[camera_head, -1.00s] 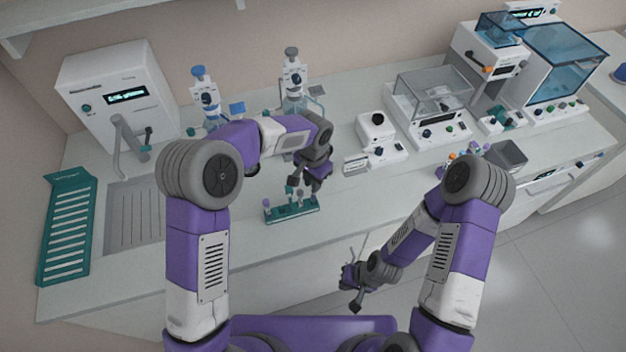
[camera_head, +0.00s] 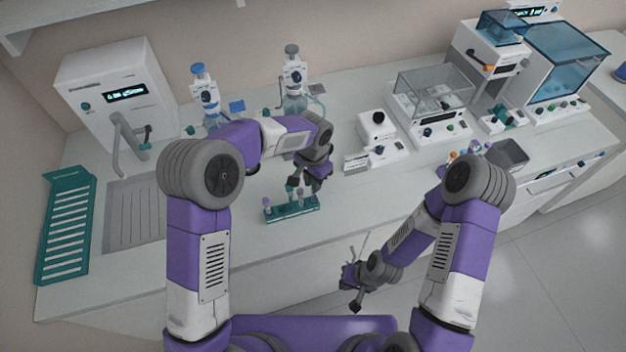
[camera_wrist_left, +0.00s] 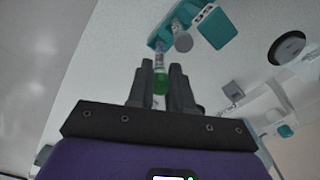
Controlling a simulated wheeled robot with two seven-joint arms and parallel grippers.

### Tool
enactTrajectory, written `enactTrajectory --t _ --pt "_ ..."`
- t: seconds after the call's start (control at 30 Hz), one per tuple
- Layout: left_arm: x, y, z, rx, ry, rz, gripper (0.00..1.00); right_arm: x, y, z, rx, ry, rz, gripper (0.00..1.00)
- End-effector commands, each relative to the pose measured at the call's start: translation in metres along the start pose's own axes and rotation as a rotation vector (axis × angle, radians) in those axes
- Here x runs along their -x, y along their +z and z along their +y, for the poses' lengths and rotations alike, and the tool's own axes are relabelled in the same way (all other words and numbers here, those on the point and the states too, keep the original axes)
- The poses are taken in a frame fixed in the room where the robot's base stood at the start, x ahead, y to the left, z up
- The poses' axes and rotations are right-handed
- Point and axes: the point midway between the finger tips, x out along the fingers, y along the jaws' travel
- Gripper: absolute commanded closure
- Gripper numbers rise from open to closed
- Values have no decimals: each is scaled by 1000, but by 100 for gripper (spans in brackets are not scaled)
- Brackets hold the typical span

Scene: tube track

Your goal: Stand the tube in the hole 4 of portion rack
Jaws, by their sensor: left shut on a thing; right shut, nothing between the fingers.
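My left gripper (camera_head: 304,186) is over the teal portion rack (camera_head: 291,213) on the counter. In the left wrist view its fingers (camera_wrist_left: 160,72) are shut on a slim clear tube (camera_wrist_left: 160,64) with a green part nearest the palm. The tube's far end points at the teal rack (camera_wrist_left: 211,27); I cannot tell whether it is in a hole. A grey-capped tube (camera_wrist_left: 183,42) stands beside it, and a tube with a pale purple cap (camera_head: 267,201) stands at the rack's left end. Hole numbers are not readable. My right gripper (camera_head: 353,288) is shut and empty, in front of the counter.
A sink with a teal drying rack (camera_head: 68,228) is at the left. Two blue-and-grey-topped dispensers (camera_head: 292,80) stand behind my left gripper. A small white device (camera_head: 376,130) and a glass-covered balance (camera_head: 432,97) stand to the right. The counter front near the rack is clear.

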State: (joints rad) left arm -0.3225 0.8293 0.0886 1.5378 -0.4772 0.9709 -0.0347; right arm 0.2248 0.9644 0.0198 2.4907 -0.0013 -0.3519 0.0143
Motion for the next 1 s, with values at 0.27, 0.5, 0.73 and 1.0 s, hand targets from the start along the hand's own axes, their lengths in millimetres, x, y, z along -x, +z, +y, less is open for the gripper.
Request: enactTrajectory --t 0.27,0.5,0.73,1.0 --pt "-8 0 0 0 0 -1 97 -6 0 2 0 0 0 100" --pt "-8 0 0 0 0 0 97 -5 0 2 0 0 0 100" --pt "-10 0 0 0 0 -1 97 -7 0 3 0 0 0 100" --pt "-19 0 0 0 0 -1 97 -13 -1 5 0 0 0 100"
